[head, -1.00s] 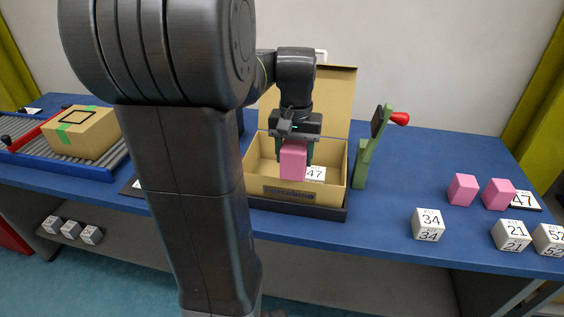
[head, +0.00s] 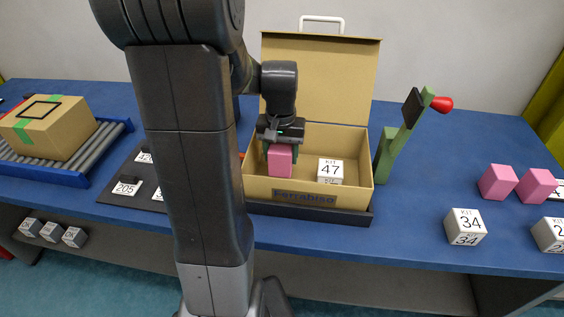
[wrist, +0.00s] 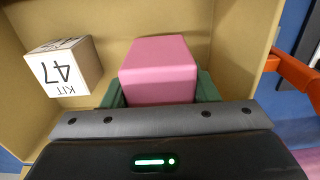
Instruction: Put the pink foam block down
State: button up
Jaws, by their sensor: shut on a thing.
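The pink foam block (head: 280,162) is held between the fingers of my gripper (head: 280,150), inside the open cardboard box (head: 347,187) toward its left side. In the wrist view the pink foam block (wrist: 159,70) sits between the green fingers of my gripper (wrist: 160,90). A white cube marked KIT 47 (head: 330,171) stands in the box to the right of the block, apart from it; it also shows in the wrist view (wrist: 65,68). I cannot tell whether the block touches the box floor.
A green lever post with a red knob (head: 441,104) stands right of the box. Two pink blocks (head: 498,182) and white numbered cubes (head: 465,227) are at the right of the blue table. A taped carton (head: 48,127) sits on rollers at the left.

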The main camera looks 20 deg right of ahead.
aim_at(281, 162)
jog(key=shift+f, duration=1.5)
jog(key=shift+f, duration=0.2)
jog(key=o, duration=1)
jog(key=shift+c, duration=0.2)
jog(key=shift+r, duration=0.1)
notch_tip(281, 162, up, 12)
jog(key=shift+r+p, duration=0.15)
jog(key=shift+p, duration=0.15)
